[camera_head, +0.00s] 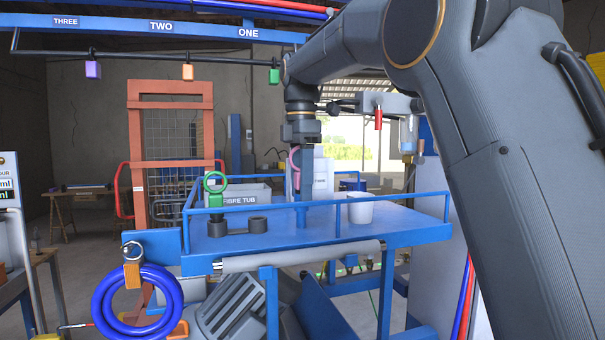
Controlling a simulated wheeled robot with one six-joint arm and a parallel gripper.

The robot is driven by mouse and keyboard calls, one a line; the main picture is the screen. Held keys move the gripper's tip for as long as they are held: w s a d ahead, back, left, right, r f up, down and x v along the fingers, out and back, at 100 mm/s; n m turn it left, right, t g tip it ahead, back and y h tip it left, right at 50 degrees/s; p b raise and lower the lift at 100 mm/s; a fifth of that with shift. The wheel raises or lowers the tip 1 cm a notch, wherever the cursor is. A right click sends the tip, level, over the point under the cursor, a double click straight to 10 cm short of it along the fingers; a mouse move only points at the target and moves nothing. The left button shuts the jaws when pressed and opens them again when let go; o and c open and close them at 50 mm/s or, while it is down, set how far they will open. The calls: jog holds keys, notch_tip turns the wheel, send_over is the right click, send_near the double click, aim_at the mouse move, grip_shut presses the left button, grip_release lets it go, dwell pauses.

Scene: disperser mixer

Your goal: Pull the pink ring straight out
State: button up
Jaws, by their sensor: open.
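The pink ring (295,158) shows as a small pink loop just below the end of my arm, over the blue table. It seems to sit at the top of a blue post (303,195); how it is attached is hidden. My gripper (305,152) points down right at the pink ring, partly overlapping it in the picture. Its fingers are open, but they are small here, and I cannot tell whether they touch the ring or surround it.
A blue table (330,232) with a railing (400,194) carries a green ring (215,182) on a dark base, a white cup (360,209) and a fibre tub (240,195). Coloured tags hang from an overhead bar. A blue hose coil (104,302) hangs at the front left.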

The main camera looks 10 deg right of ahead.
jog(key=shift+f, duration=0.1)
jog(key=c, duration=1)
jog(key=o, duration=1)
